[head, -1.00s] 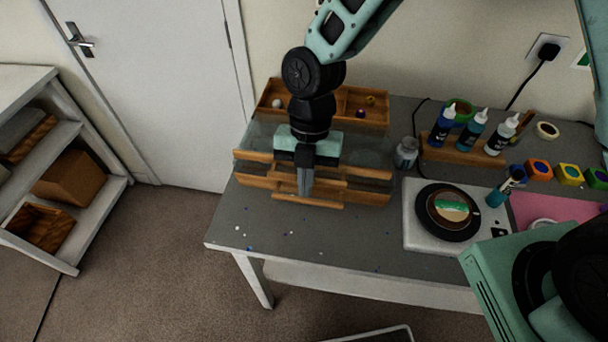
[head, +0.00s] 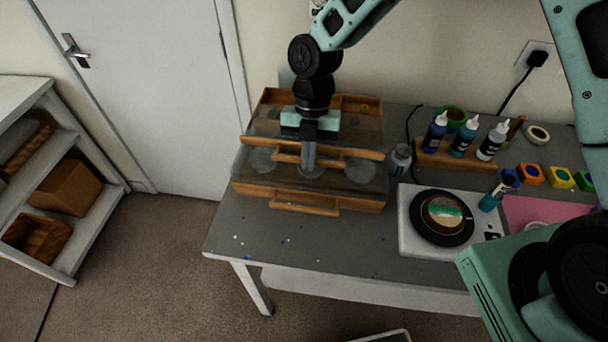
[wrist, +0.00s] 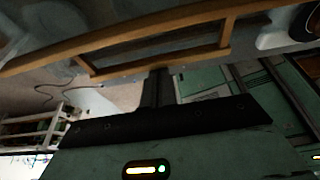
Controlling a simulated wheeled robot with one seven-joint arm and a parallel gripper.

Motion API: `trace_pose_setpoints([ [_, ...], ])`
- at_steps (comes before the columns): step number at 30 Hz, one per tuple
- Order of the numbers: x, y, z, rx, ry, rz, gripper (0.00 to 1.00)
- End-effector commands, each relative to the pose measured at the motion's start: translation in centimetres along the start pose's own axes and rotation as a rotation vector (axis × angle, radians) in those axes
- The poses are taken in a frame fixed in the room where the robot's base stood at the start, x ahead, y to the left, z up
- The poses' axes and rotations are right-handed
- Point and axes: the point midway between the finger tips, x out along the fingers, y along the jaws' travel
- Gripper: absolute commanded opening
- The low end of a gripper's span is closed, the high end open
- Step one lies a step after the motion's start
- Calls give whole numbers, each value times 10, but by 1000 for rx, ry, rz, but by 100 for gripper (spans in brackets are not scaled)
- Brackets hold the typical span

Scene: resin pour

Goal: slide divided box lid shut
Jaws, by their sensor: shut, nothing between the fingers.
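The wooden divided box (head: 350,199) stands on the table, with a drawer-like handle at its front. Pale round shapes show in the front part. My gripper (head: 308,168) is shut and empty, pointing down at the near side of the bar's middle. In the wrist view the bar (wrist: 160,30) and its loop lie right by my fingertips (wrist: 157,75); contact is unclear.
A small jar (head: 400,160) stands close to the box's right side. A white turntable base (head: 412,237) and a wooden rack of bottles (head: 455,160) are further right. The table's front left (head: 240,225) holds only small specks.

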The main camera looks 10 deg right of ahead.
Motion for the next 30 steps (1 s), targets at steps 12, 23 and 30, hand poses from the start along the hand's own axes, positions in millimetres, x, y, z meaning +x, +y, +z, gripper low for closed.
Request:
trace_pose_setpoints([
  [12,-26,0,77,2,0,2,0],
  [23,-31,0,89,1,-6,3,0],
  [30,-32,0,90,3,-12,5,0],
])
